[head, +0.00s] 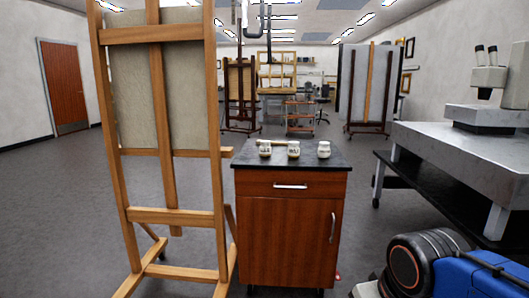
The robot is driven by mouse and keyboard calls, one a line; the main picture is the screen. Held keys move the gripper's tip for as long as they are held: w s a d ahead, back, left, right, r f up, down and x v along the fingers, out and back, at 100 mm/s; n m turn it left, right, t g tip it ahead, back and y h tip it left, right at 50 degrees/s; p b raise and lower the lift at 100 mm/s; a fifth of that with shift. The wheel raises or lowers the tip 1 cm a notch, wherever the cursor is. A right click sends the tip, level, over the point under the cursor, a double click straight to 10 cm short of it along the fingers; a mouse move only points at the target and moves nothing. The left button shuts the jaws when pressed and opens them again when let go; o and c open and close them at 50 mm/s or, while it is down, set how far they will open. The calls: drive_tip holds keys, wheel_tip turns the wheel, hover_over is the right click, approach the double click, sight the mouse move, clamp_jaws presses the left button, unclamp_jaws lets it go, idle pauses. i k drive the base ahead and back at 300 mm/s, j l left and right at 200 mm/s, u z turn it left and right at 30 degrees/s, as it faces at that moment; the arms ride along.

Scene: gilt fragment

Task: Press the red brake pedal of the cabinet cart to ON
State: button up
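The cabinet cart (262,243) stands in the middle of the head view, a reddish-brown wooden box with a dark top, a drawer and a door with metal handles. A small red spot (338,277) shows low at its right front corner, near the floor. It may be the brake pedal, but it is too small to tell its shape or whether it is at ON or OFF. The cart's casters are mostly hidden in shadow at the bottom of the frame.
A wooden easel (170,217) with a canvas stands close at the cart's left. Three small pale jars (293,150) stand on the cart top. A grey workbench (470,150) with a microscope (487,90) is at the right. Open floor (60,200) lies at the left.

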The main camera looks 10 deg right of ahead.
sight(337, 277)
drive_tip(key=k+l, duration=0.1)
drive_tip(key=l, duration=0.85)
drive_tip(key=k+l, duration=0.15)
drive_tip(key=l, duration=0.35)
drive_tip(key=i+l, duration=0.25)
drive_tip(key=i, duration=0.2)
drive_tip(key=i+l, duration=0.3)
drive_tip(key=i, duration=0.1)
